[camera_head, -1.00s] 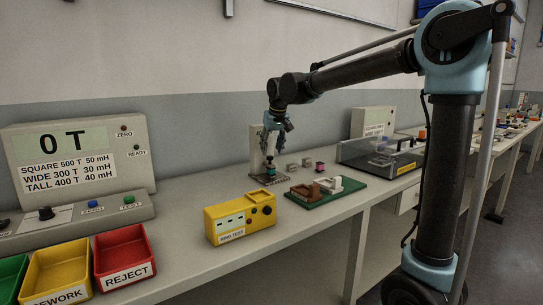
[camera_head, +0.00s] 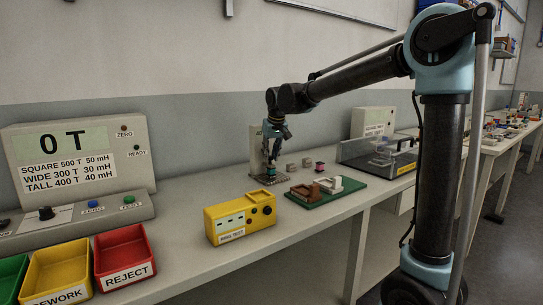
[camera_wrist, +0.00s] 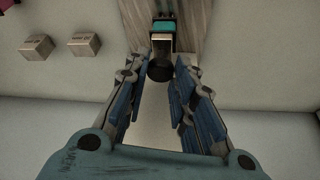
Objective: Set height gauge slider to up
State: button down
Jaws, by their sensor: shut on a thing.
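The height gauge (camera_head: 257,147) is a pale upright plate on a dark base, standing on the bench near the wall in the head view. My gripper (camera_head: 273,153) points down in front of it. In the wrist view, my gripper's blue-padded fingers (camera_wrist: 160,75) are on either side of a dark round knob (camera_wrist: 159,70), which I take as the slider, and are shut on it. A teal block (camera_wrist: 162,27) lies just beyond the knob; it also shows low at the gauge (camera_head: 271,171). My fingers partly hide the gauge and the slider's height.
Two small beige blocks (camera_wrist: 84,44) and a pink block (camera_head: 319,167) sit right of the gauge. A green board (camera_head: 330,192) with brown and white parts, a yellow tester (camera_head: 240,218) and a clear-lidded box (camera_head: 380,155) stand nearby.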

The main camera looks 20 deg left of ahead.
aim_at(271, 157)
jog(key=shift+r, duration=1.7)
jog(key=shift+w, duration=0.1)
jog(key=c, duration=1.3)
grip_release()
jog(key=shift+c, duration=0.2)
jog(key=v, duration=1.2)
